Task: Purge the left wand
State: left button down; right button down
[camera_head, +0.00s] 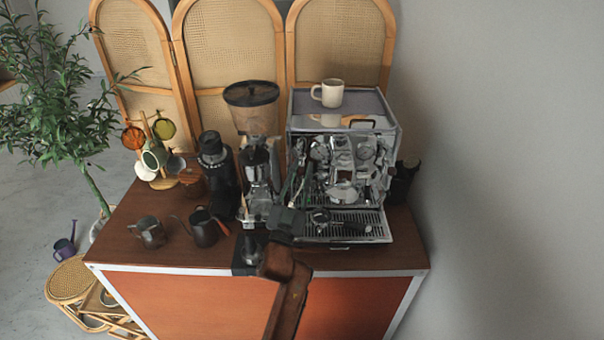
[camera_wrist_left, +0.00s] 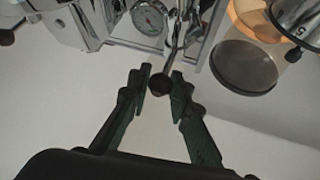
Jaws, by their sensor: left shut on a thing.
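The chrome espresso machine (camera_head: 345,165) stands at the right of the cart. My left gripper (camera_head: 295,186) reaches up to its front left side, and its fingers cover part of the left wand area. In the left wrist view the gripper (camera_wrist_left: 160,86) is shut on a dark round knob (camera_wrist_left: 160,84) at the end of a chrome rod (camera_wrist_left: 176,38). I cannot tell whether this rod is the wand or its lever. The wand's tip is not clearly visible. A round gauge (camera_wrist_left: 150,17) sits beside the rod. My right gripper is not in view.
A white mug (camera_head: 331,93) stands on the machine. A grinder (camera_head: 253,105) stands close left of my gripper. A dark kettle (camera_head: 204,230), metal pitcher (camera_head: 149,232) and mug tree (camera_head: 158,160) are farther left. The drip tray (camera_head: 365,228) holds a portafilter.

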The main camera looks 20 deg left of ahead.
pick_arm(q)
jog(key=shift+f, duration=0.1)
jog(key=c, duration=1.8)
grip_release()
jog(key=shift+o, duration=0.2)
jog(key=s+f, duration=0.1)
jog(key=s, duration=1.3)
jog(key=shift+s+a+f, duration=0.15)
jog(key=shift+s+f, duration=0.1)
jog(key=shift+s, duration=0.05)
